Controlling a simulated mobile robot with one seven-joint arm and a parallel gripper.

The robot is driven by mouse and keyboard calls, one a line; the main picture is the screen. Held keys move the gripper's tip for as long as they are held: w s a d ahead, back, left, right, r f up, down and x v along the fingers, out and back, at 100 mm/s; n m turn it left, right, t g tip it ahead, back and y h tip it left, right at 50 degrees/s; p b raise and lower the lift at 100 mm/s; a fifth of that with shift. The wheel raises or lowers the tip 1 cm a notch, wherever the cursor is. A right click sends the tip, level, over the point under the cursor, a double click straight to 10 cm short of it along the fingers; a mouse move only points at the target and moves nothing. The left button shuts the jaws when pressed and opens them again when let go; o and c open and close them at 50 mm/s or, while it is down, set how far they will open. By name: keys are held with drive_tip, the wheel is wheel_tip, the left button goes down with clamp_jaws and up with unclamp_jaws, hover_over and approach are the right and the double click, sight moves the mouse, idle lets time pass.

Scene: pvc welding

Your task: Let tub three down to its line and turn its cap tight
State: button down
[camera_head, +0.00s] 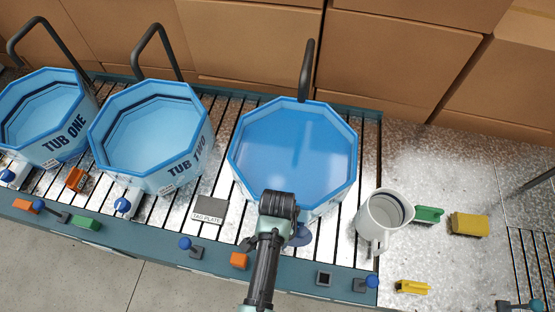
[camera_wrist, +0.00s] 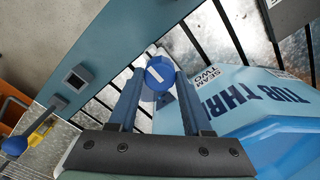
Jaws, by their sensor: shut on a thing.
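Tub three (camera_head: 300,140) is a blue octagonal tub, filled high with water in the head view; no dark line shows on its inner wall. Its front is partly hidden by my arm. Its lettered side also shows in the wrist view (camera_wrist: 225,100). The cap (camera_wrist: 160,69) is round and blue with a white stripe across its face. My gripper (camera_wrist: 161,80) is shut on the cap, one finger on each side, low at the tub's front. The stripe slants slightly.
Tub two (camera_head: 150,130) and tub one (camera_head: 45,110) stand to the left, with lower water and dark lines inside. A white jug (camera_head: 384,215) stands close to the right of tub three. A tag plate (camera_head: 209,209) lies left of my arm. Brushes and blocks lie around.

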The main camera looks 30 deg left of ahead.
drive_tip(key=shift+n, duration=0.3)
drive_tip(key=n+p, duration=0.1)
drive_tip(key=n, duration=0.2)
drive_tip(key=shift+r, duration=0.1)
drive_tip(key=n+p, duration=0.1)
drive_tip(key=n, duration=0.4)
drive_tip(key=shift+p, duration=0.3)
drive_tip(key=shift+n, duration=0.4)
drive_tip(key=shift+c, duration=1.6)
unclamp_jaws()
wheel_tip(320, 180, up, 13)
drive_tip(key=shift+b, duration=0.45)
